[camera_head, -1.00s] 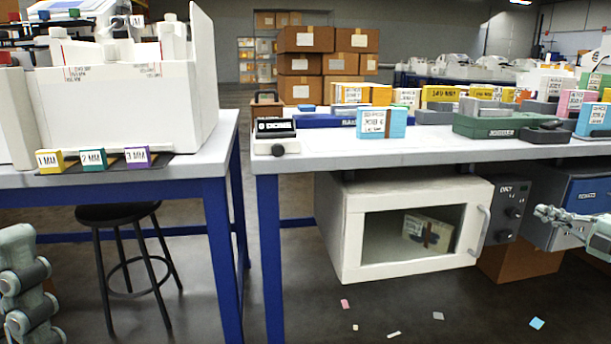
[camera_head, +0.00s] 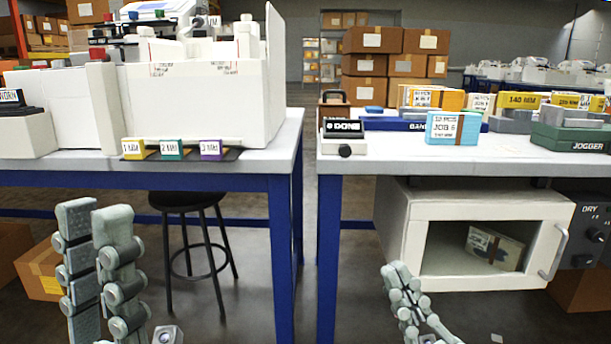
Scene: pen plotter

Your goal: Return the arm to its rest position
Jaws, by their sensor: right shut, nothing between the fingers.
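My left gripper (camera_head: 94,214) shows at the lower left, in front of the left table (camera_head: 225,168). Its two grey jointed fingers point up and stand apart, with nothing between them. My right gripper (camera_head: 393,270) is low, right of centre, in front of the white oven-like box (camera_head: 410,245) under the right table. Its fingers are together and empty, pointing up and a little left. Neither gripper appears to touch anything.
The left table bears a white plotter (camera_head: 200,105) and yellow, teal (camera_head: 172,150) and purple blocks. A black stool (camera_head: 190,200) stands below. The right table (camera_head: 340,165) bears a DONE stand (camera_head: 343,128), a blue JOB box (camera_head: 455,128) and a green JOGGER (camera_head: 570,138).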

